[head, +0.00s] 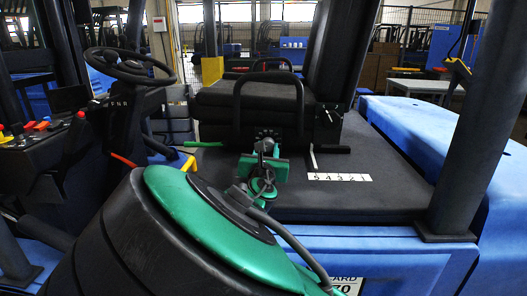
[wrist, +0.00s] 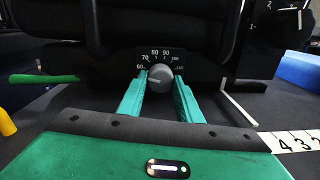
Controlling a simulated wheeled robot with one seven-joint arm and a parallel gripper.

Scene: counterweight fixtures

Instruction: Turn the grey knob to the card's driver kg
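The grey knob (wrist: 160,80) sits on a black dial plate (wrist: 158,56) under the seat front. White numbers run around it from 60 at the left to about 110 at the right. A faint mark on the knob seems to point left, near 60. My gripper (wrist: 161,84) has its two green fingers on either side of the knob, tips close to its sides. I cannot tell whether they touch it. In the head view my gripper (head: 264,152) reaches the seat base and hides most of the knob. The card (head: 347,286) is cut off at the bottom edge; "ARD" and "70" show.
The black seat (head: 250,95) stands above the dial. A white number strip (head: 340,177) lies on the deck to the right. A green lever (wrist: 44,78) and a yellow one (wrist: 6,122) are at the left, a pale bent lever (wrist: 237,104) at the right.

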